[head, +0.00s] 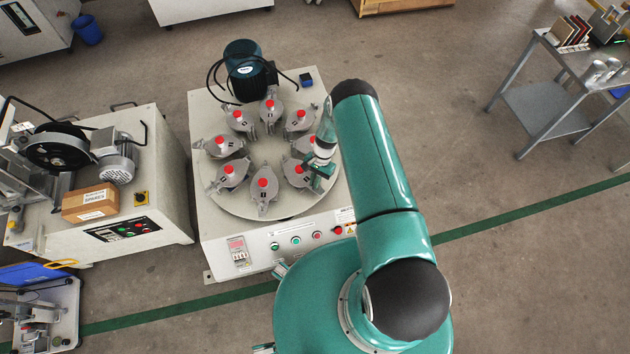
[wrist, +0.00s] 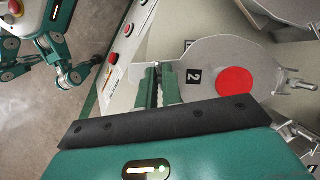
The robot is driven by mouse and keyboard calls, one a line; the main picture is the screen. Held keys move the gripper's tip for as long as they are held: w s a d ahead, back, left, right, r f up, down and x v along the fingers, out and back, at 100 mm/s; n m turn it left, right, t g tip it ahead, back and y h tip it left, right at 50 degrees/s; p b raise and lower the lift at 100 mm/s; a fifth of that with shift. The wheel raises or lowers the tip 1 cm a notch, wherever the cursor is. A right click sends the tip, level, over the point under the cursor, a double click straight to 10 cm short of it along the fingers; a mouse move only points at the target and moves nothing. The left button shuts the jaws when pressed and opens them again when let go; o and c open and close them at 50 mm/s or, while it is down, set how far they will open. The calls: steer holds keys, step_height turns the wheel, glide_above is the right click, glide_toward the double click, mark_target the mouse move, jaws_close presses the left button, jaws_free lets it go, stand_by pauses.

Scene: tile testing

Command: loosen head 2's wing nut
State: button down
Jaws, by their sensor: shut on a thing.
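Head 2 is a grey rounded metal plate (wrist: 208,58) with a black label reading 2 and a red knob (wrist: 235,82) in the wrist view. My gripper (wrist: 159,84) is at its left end, beside the label, with its green fingers shut on the wing nut. The wing nut is mostly hidden between the fingers. In the head view my gripper (head: 318,180) is low at the right front of the round turntable (head: 240,205), beside a head with a red knob (head: 298,170). The contact there is too small to make out.
Several similar red-knobbed heads ring the turntable, with neighbours close by. A dark motor (head: 243,70) with black cables stands at the back. Buttons line the machine's front panel (head: 290,242). Another machine (head: 125,215) stands left; a metal cart (head: 545,100) is far right. Floor lies open between.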

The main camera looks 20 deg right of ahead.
mark_target(304, 177)
steer(key=n+h, duration=0.1)
steer(key=n, duration=0.2)
steer(key=n+g+h, duration=0.1)
steer(key=n, duration=0.3)
steer(key=shift+w+a+h, duration=0.1)
steer(key=shift+h, duration=0.3)
steer(key=n, duration=0.2)
steer(key=n+h, duration=0.1)
steer(key=n, duration=0.1)
steer(key=shift+a+n+h, duration=0.1)
steer(key=shift+n+h, duration=0.2)
steer(key=shift+n, duration=0.1)
steer(key=shift+n+h, duration=0.6)
steer(key=shift+n, duration=1.1)
steer(key=c, duration=1.6)
jaws_free()
steer(key=shift+o, duration=0.2)
steer(key=shift+r, duration=0.1)
steer(key=v, duration=1.3)
steer(key=shift+a+r, duration=0.2)
steer(key=shift+r, duration=0.2)
